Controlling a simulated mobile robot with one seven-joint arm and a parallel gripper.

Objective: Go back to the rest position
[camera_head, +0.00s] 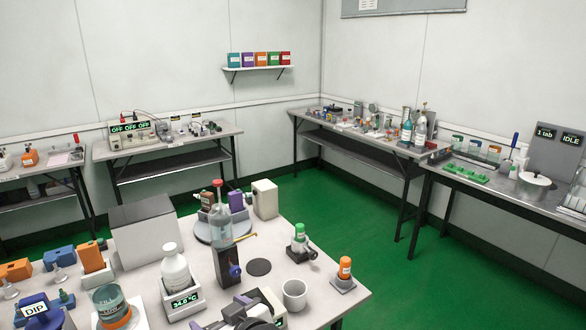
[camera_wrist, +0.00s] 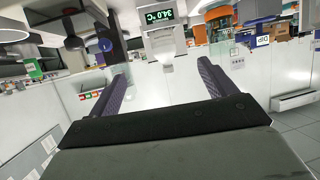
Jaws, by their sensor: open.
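My gripper shows in the wrist view (camera_wrist: 162,70) with its two purple fingers wide apart and nothing between them. In the head view, a dark and purple part at the bottom centre looks like my gripper (camera_head: 243,308). It is near the front of the near table (camera_head: 325,300), between a heater reading about 34 °C (camera_head: 184,300) and a white cup (camera_head: 294,294). The heater carries a white bottle (camera_head: 174,268). The heater display also shows at the top of the wrist view (camera_wrist: 160,15), beyond the fingertips.
Around the gripper stand a dark block with a blue knob (camera_head: 228,267), a green-capped tester (camera_head: 300,240), an orange-capped one (camera_head: 344,268) and a beaker (camera_head: 110,302). A clear bottle (camera_head: 220,220) stands behind. Green floor (camera_head: 330,210) is open between the near table and the wall benches.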

